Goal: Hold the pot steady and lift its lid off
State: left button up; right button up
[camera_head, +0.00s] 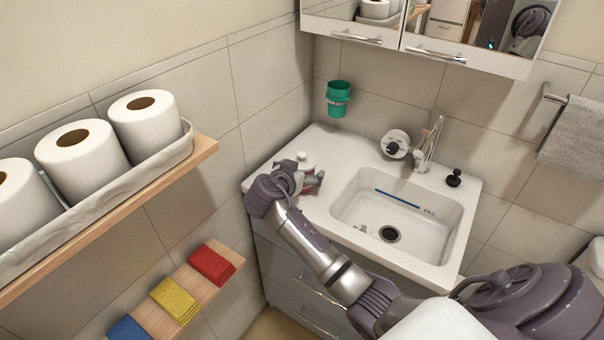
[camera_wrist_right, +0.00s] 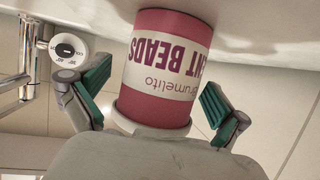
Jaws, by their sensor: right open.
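The pot is a dark pink jar (camera_wrist_right: 160,68) with a pale label reading "...NT BEADS"; it appears upside down in the right wrist view. Its white lid (camera_wrist_right: 135,126) is on it, partly hidden by my gripper's body. In the head view the white lid (camera_head: 306,160) shows at the left end of the washbasin counter, and the jar is mostly hidden behind my right gripper (camera_head: 305,181). In the wrist view my right gripper (camera_wrist_right: 153,97) is open, its green-padded fingers on either side of the jar, with visible gaps. My left gripper is not in view.
The sink basin (camera_head: 400,215) lies right of the jar, with a faucet (camera_head: 429,143) and a round white dial item (camera_head: 395,144) behind. A green cup (camera_head: 338,99) hangs on the wall. A wooden shelf (camera_head: 205,150) with paper rolls juts out at left.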

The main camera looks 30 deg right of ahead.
aim_at(302, 158)
jog(key=c, duration=1.3)
jog(key=shift+r, duration=0.15)
jog(key=shift+r, duration=0.3)
jog(key=r, duration=0.3)
jog(key=shift+s+d+r+b, duration=0.1)
jog(key=shift+s+r+b, duration=0.1)
jog(key=shift+r+b, duration=0.15)
jog(key=s+d+r, duration=0.1)
jog(key=s+r, duration=0.1)
jog(key=s, duration=0.1)
jog(key=s+d+r, duration=0.2)
jog(key=s, duration=0.1)
jog(key=s+d+r, duration=0.2)
jog(key=s, duration=0.2)
jog(key=shift+d+r+b, duration=0.1)
jog(key=shift+r+b, duration=0.15)
jog(key=shift+b, duration=0.05)
jog(key=o, duration=0.6)
jog(key=c, duration=1.1)
